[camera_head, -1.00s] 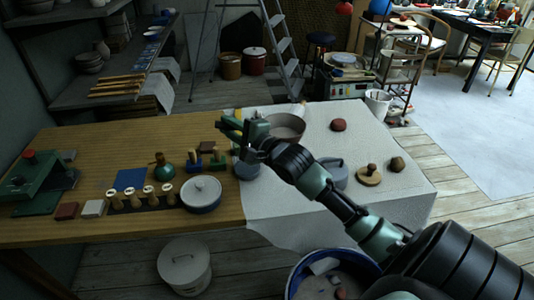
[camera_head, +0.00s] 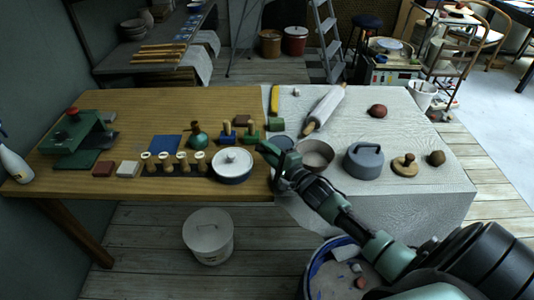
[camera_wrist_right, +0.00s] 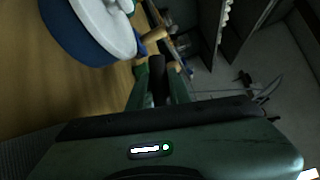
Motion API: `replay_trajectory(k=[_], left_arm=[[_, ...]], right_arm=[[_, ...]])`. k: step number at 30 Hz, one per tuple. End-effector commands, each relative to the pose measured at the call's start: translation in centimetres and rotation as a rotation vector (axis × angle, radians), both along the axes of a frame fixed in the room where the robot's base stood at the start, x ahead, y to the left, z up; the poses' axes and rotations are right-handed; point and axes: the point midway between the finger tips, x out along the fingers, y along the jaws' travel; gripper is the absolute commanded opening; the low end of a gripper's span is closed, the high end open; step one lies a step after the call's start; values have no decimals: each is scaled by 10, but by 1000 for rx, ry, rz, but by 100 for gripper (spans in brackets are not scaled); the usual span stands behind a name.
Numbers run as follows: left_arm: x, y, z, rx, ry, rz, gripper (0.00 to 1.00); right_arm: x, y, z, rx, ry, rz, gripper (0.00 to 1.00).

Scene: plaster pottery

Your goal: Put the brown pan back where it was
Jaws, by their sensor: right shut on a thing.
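The brown pan (camera_head: 316,155) is a round, shallow grey-brown vessel over the left part of the white cloth in the head view. My right gripper (camera_head: 270,152) is at its left side, shut. In the right wrist view, a dark handle-like piece (camera_wrist_right: 158,70) sits between the fingers; the pan's bowl is out of that view. I cannot tell whether the pan touches the cloth. My left gripper is not in view.
The cloth (camera_head: 420,130) has bare room at right.

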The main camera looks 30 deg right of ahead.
Motion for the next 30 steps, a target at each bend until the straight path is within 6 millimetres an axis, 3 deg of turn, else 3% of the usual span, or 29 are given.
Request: replay_trajectory(k=[12,13,15,26,30], left_arm=[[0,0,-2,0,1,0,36],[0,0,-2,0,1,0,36],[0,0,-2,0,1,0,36],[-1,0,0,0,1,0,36],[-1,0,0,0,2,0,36]], right_arm=[[0,0,-8,-2,-4,1,0],[0,0,-9,0,0,1,25],[0,0,-9,0,0,1,41],[-1,0,-6,-2,0,1,41],[-19,-1,-7,0,3,2,41]])
